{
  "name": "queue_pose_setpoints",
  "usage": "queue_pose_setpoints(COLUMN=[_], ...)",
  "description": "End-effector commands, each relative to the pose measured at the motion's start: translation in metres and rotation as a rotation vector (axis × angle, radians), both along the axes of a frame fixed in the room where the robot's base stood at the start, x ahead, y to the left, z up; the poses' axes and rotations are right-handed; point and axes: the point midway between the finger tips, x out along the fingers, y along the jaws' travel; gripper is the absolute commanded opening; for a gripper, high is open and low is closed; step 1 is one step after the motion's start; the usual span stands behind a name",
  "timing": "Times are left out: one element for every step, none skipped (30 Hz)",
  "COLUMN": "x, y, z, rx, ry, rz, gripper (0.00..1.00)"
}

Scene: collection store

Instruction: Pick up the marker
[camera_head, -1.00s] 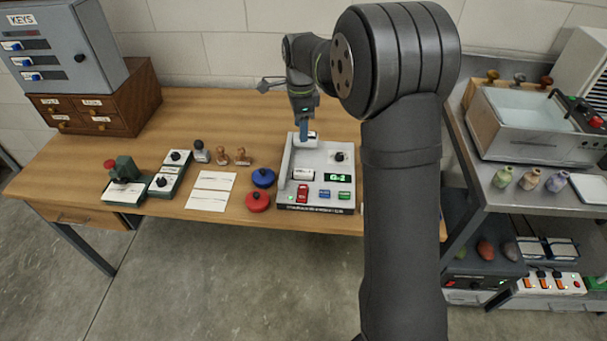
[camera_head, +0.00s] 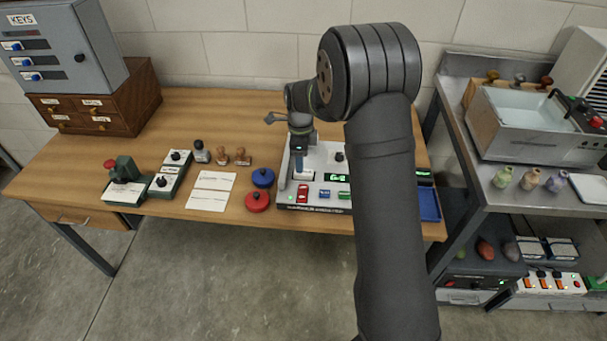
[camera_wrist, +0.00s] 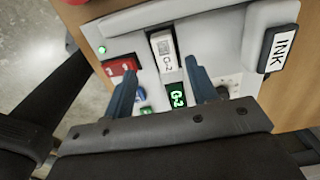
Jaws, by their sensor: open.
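A small white block labelled G-2 (camera_wrist: 164,52) lies in a slot of the grey machine (camera_head: 318,158) on the desk; I take it for the marker. In the head view it is mostly hidden under my gripper (camera_head: 300,160). In the wrist view my gripper (camera_wrist: 159,68) is open, with one blue finger on each side of the line to the block. The fingers look apart from it, and nothing is held. The machine's lit display (camera_wrist: 177,97) reads G-2.
Blue (camera_head: 263,177) and red (camera_head: 257,201) round pads and white cards (camera_head: 208,201) lie left of the machine. A blue tray (camera_head: 428,205) is at its right.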

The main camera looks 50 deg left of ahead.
Motion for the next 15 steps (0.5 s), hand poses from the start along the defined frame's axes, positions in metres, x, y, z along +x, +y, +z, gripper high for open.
queue_pose_setpoints(x=[0.000,0.000,0.000,0.001,0.001,0.002,0.003,0.005,0.006,0.008,0.009,0.010,0.010,0.010,0.010], y=[0.000,0.000,0.000,0.000,0.000,0.000,-0.001,-0.001,-0.001,-0.001,-0.001,-0.001,-0.001,-0.001,-0.001], z=[-0.003,-0.004,-0.006,-0.007,-0.009,-0.012,-0.015,-0.018,-0.024,-0.029,-0.034,-0.040,-0.045,-0.049,-0.053], rx=[0.000,0.000,0.000,0.000,0.000,-0.001,-0.002,-0.002,-0.002,-0.002,-0.003,-0.003,-0.003,-0.002,-0.001], ry=[0.000,0.000,0.000,0.000,0.000,0.001,0.001,0.001,0.001,0.001,0.001,0.001,0.001,0.001,0.001], rz=[0.000,0.000,0.000,0.000,0.000,0.000,0.000,0.000,0.000,0.000,0.000,0.000,0.001,0.001,0.001], gripper=[0.53,0.53,0.53,0.53,0.53,0.53,0.53,0.53,0.53,0.53,0.53,0.53,0.53,0.53,0.53])
